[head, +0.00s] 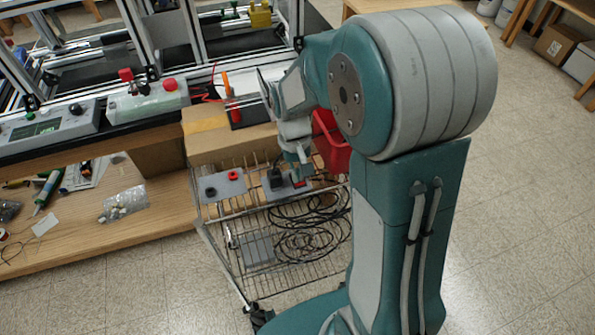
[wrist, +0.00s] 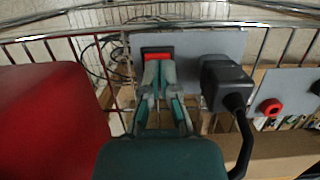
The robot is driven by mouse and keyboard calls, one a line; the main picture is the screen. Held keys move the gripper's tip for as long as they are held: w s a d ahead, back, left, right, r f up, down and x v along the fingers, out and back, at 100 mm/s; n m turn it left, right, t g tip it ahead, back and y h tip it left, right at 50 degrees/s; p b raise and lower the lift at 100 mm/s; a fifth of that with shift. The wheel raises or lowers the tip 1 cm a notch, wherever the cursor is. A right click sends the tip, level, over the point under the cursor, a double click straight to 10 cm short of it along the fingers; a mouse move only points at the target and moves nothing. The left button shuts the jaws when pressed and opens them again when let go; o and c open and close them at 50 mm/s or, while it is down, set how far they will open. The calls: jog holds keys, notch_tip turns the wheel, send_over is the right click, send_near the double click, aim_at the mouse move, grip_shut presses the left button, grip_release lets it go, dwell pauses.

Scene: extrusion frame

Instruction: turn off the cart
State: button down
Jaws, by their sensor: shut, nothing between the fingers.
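The cart (head: 245,283) is a wire-frame trolley below my arm in the head view. On it a grey panel (head: 268,194) carries a red rocker switch (head: 299,183) and a black plug (head: 275,179). In the wrist view the red switch (wrist: 158,52) sits in a black surround on the panel (wrist: 212,42), left of the plug (wrist: 226,82). My gripper (wrist: 159,68) is shut and empty, its tips at the lower edge of the switch and covering part of it. I cannot tell if they touch. In the head view my gripper (head: 303,160) is just above the switch.
A second grey plate (head: 223,186) with a red knob and a black knob is left of the panel. A red bin (head: 332,150) is close beside the gripper. A cardboard box (head: 228,141) stands behind, and coiled black cable (head: 305,240) lies on the lower rack.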

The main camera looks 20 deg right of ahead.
jog(key=shift+f, duration=0.2)
jog(key=shift+w+r, duration=0.1)
jog(key=shift+w, duration=0.6)
jog(key=shift+w+r, duration=0.15)
jog(key=shift+r, duration=0.1)
jog(key=w+v, duration=0.1)
jog(key=v, duration=1.2)
jog(key=shift+s+r, duration=0.1)
jog(key=shift+r, duration=0.05)
jog(key=shift+s+d+r+g, duration=0.2)
jog(key=shift+s+d+g, duration=0.15)
jog(key=shift+s, duration=0.2)
